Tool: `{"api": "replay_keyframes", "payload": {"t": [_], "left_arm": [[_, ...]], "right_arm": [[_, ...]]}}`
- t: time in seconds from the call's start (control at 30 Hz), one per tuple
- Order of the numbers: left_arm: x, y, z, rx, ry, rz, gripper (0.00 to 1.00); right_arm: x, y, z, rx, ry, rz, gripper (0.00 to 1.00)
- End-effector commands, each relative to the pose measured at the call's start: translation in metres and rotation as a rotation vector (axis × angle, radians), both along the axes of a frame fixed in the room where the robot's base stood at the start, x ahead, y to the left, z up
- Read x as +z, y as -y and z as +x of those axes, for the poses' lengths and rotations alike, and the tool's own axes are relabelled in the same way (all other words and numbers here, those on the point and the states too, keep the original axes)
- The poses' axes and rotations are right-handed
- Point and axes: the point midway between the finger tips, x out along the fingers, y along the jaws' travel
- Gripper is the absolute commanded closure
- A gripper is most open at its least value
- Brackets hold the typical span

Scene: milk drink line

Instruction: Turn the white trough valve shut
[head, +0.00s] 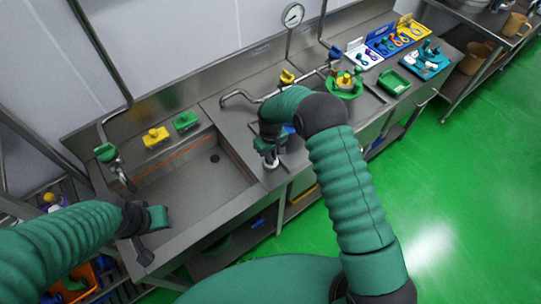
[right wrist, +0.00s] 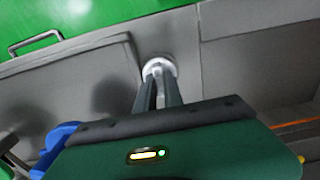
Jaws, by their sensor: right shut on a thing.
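The white trough valve (head: 271,164) stands at the front edge of the steel counter, right of the trough; only part shows in the head view. In the right wrist view the valve (right wrist: 159,64) is a round white base with a pale handle between my fingers. My right gripper (head: 269,156) is over it, and its two dark fingers (right wrist: 159,88) are shut on the handle. My left gripper (head: 145,254) is over the trough's front left corner, away from the valve. Its fingertips are not clear.
The trough (head: 195,185) lies left of the valve. A curved tap (head: 238,97) and a pressure gauge (head: 292,16) stand behind. The green floor is open in front.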

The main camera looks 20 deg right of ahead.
Motion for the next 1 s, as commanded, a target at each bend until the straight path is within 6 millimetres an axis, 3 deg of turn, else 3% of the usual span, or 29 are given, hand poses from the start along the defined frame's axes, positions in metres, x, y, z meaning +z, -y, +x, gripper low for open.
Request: {"api": "replay_keyframes", "payload": {"t": [0.47, 1.0], "left_arm": [[-0.009, 0.0, 0.0, 0.0, 0.0, 0.0, 0.64], [-0.029, 0.0, 0.0, 0.0, 0.0, 0.0, 0.64]], "right_arm": [[0.0, 0.0, 0.001, -0.139, 0.004, -0.001, 1.0], [0.0, -0.001, 0.001, -0.628, 0.004, 0.0, 1.0]]}}
